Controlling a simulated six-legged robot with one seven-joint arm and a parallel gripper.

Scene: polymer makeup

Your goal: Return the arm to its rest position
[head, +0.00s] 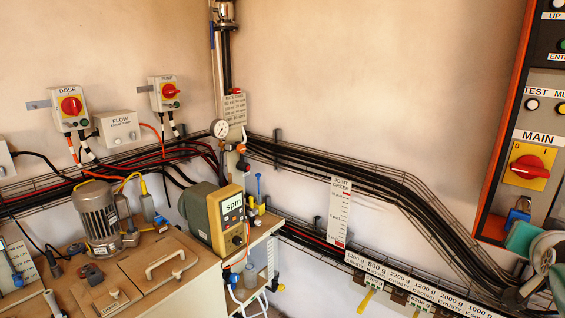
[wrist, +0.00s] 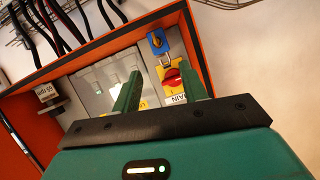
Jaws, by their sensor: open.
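My gripper (wrist: 161,66) shows in the wrist view with its two green fingers apart and nothing held between them. The fingers point toward an orange-edged control panel (wrist: 98,50). The red MAIN switch (wrist: 172,79) on its yellow plate is seen close to the right finger, partly hidden by it. A blue padlock (wrist: 157,42) hangs at that switch. I cannot tell the gap between the fingers and the panel. In the head view, green and grey parts of my arm show at the lower right edge, by the panel; the fingers cannot be made out there.
In the head view, the MAIN switch (head: 527,168) and blue padlock (head: 518,214) are on the right panel. Black cables (head: 370,180) run along the wall in wire trays. A bench at lower left carries a motor (head: 99,215) and a green pump (head: 210,216). The upper middle wall is bare.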

